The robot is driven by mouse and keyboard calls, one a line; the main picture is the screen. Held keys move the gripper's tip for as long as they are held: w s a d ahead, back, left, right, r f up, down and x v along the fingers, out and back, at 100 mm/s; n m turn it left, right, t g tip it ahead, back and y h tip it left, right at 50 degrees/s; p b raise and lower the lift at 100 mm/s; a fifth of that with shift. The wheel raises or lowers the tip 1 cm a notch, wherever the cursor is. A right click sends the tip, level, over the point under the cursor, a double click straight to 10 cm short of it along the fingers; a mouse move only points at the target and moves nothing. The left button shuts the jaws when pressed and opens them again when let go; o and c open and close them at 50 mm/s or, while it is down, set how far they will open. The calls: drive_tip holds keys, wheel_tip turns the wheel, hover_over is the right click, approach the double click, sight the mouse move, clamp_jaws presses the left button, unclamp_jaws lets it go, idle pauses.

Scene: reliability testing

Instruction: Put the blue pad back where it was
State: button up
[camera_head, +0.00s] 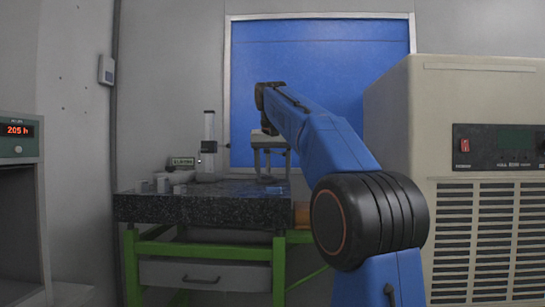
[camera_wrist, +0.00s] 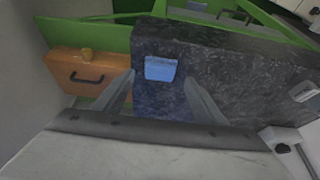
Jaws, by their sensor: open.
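A small light-blue pad (camera_wrist: 160,68) lies on the dark speckled granite slab (camera_wrist: 225,80), near the slab's edge, in the wrist view. In the head view the pad (camera_head: 275,190) is a small blue patch on the right part of the slab (camera_head: 200,209). My gripper (camera_wrist: 159,82) is open and empty. Its two fingers point toward the slab, and in the wrist view the pad appears between and just beyond the fingertips. In the head view my gripper (camera_head: 270,177) is above the slab's right end, over the pad. The exact gap between fingers and pad cannot be told.
Small grey blocks (camera_head: 163,185) stand on the slab's left part. A gauge stand (camera_head: 209,135) and a small display (camera_head: 181,162) are behind. An orange box with a black handle (camera_wrist: 85,75) is beside the slab. A large beige cabinet (camera_head: 480,110) stands at right.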

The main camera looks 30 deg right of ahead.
drive_tip(key=v, duration=0.8)
drive_tip(key=shift+r, duration=0.2)
drive_tip(key=s+a+f+n+y, duration=0.1)
drive_tip(key=s+a+f, duration=0.4)
drive_tip(key=s+f, duration=0.6)
drive_tip(key=s+a+f+n, duration=0.3)
drive_tip(key=s+f, duration=0.9)
drive_tip(key=f, duration=1)
drive_tip(key=s+a+f+n+t+y, duration=0.1)
drive_tip(key=s+a+f+n, duration=0.1)
drive_tip(key=s+a+f, duration=0.5)
drive_tip(key=s+f, duration=0.5)
drive_tip(key=f, duration=0.4)
drive_tip(key=shift+a+f+n+y, duration=0.2)
drive_tip(key=shift+f+n+y, duration=0.1)
drive_tip(key=shift+n, duration=0.1)
